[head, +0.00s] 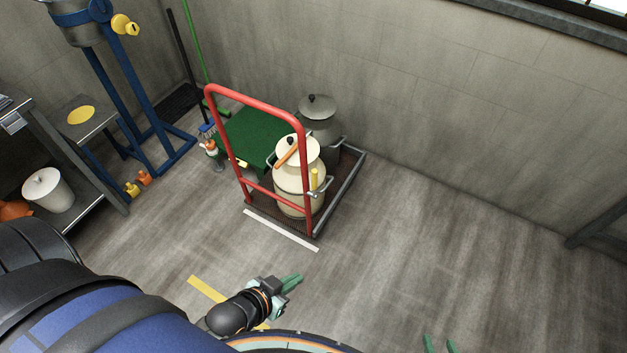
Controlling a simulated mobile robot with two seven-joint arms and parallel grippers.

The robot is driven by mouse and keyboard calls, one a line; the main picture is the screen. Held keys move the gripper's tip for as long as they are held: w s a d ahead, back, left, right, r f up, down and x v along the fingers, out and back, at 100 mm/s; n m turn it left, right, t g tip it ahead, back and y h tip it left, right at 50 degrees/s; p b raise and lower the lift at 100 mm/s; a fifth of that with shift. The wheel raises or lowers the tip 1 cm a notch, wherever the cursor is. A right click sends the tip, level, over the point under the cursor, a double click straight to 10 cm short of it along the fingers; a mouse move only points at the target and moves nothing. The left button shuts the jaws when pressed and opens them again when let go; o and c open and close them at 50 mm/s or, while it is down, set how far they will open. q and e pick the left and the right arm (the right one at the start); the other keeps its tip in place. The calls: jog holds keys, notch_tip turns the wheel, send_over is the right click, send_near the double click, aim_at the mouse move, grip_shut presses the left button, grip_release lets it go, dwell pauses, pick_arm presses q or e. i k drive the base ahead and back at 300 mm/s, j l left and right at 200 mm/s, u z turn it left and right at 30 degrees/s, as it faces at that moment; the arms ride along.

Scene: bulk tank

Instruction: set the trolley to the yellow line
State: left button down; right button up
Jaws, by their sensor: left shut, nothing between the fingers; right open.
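The trolley (256,98) stands near the back wall in the head view, with a red push handle and a dark deck with grey side rails. It carries a cream can (289,182) and a grey lidded can (319,112). A white line (281,230) lies on the floor along its near edge. The yellow line (205,288) is nearer to me, partly hidden by my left arm. My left gripper (291,282) is shut and empty, apart from the trolley, beside the yellow line. My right gripper (437,345) is open at the bottom edge, mostly cut off.
A green-topped object (252,133) stands behind the handle. A blue stand (135,95) and a metal bench (65,140) with a white bucket (48,190) are at left. Small bottles (138,184) sit by the stand. The floor right of the trolley is clear.

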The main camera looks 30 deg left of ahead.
aim_at(264, 197)
jog(key=u, duration=1.15)
